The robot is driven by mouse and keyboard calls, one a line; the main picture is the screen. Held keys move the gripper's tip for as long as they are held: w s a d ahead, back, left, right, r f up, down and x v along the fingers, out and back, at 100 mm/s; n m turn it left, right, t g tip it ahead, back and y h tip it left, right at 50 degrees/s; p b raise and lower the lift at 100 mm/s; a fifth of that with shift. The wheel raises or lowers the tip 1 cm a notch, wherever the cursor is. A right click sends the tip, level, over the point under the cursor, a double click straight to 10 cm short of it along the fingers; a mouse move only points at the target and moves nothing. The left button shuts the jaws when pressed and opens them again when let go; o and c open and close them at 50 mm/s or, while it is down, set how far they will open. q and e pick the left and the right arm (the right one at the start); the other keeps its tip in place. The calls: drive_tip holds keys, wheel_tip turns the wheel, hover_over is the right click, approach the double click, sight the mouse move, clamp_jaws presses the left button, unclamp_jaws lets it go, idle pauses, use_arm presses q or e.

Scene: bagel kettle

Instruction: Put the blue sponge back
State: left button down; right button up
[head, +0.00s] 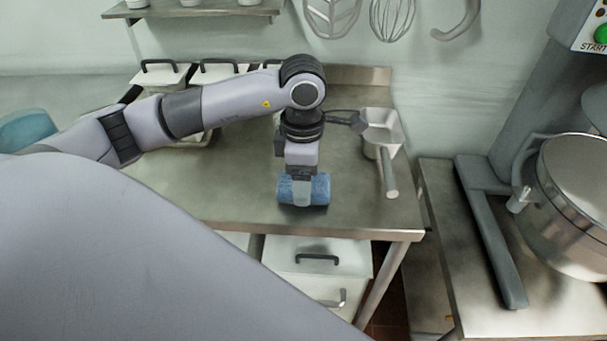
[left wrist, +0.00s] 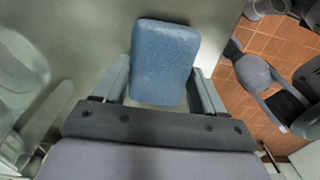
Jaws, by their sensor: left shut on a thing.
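The blue sponge (head: 318,188) is between the fingers of my left gripper (head: 303,192), over the front part of the steel table (head: 235,195). In the left wrist view the blue sponge (left wrist: 165,60) sits between the two fingers of the left gripper (left wrist: 163,90), slightly tilted. The left gripper points down and is shut on the sponge. I cannot tell whether the sponge touches the tabletop. My right gripper is in neither view.
A metal scoop or pan (head: 381,132) with a handle lies right of the gripper. Lidded containers (head: 160,75) stand at the back left. A large mixer bowl (head: 575,200) stands on the right table. Utensils (head: 390,18) hang on the wall. White drawers (head: 318,258) are below.

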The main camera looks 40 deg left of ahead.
use_arm(q)
drive_tip(key=shift+f, duration=0.25)
drive_tip(key=shift+c, duration=0.4)
unclamp_jaws()
drive_tip(key=shift+r, duration=0.1)
drive_tip(key=shift+r, duration=0.1)
wheel_tip(320, 180, up, 12)
idle(0.4)
